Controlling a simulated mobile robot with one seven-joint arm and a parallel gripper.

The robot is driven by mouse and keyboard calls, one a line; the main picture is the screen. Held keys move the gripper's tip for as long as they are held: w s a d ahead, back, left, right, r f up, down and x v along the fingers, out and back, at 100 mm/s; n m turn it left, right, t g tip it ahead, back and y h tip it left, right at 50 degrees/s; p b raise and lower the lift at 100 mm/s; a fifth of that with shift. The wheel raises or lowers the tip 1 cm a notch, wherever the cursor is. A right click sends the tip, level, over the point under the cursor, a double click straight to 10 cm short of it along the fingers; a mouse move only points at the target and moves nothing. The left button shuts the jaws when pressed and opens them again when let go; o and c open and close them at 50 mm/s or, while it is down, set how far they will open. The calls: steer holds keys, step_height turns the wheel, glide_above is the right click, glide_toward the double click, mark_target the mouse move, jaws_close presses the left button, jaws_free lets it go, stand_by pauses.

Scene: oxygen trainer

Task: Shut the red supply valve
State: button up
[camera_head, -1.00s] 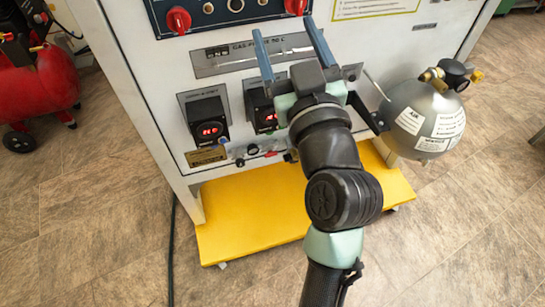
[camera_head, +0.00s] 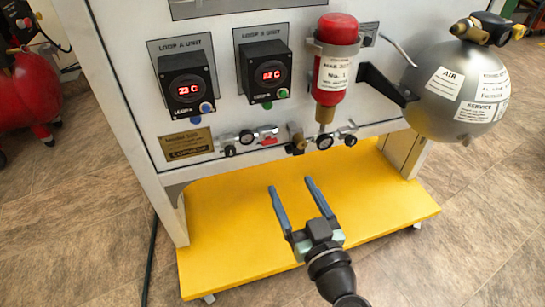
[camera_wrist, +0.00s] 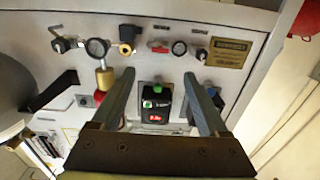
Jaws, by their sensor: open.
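The red valve (camera_head: 267,141) is a small red lever low on the white panel, below the right-hand display unit. It lies roughly along the panel's lower edge and also shows in the wrist view (camera_wrist: 160,49), beyond the fingertips. My gripper (camera_head: 290,184) is open and empty, with its two fingers apart. In the head view it is over the yellow base, lower in the picture than the valve. In the wrist view, my gripper (camera_wrist: 159,73) points toward the panel, and the valve appears between the lines of the fingers, not touched.
Gauges (camera_head: 325,142) and small fittings flank the valve. A red cylinder (camera_head: 336,75) hangs at upper right, and a grey tank (camera_head: 456,90) juts out farther right. Two display units (camera_head: 264,73) (camera_head: 187,90) sit above. The yellow base (camera_head: 240,235) sticks out below.

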mark_target(270, 144)
steer(key=b+x, duration=0.2)
steer(key=x, duration=1)
steer(key=shift+w+a+b, duration=0.1)
steer(key=shift+w+b, duration=0.15)
steer(key=shift+b, duration=0.1)
jaws_close()
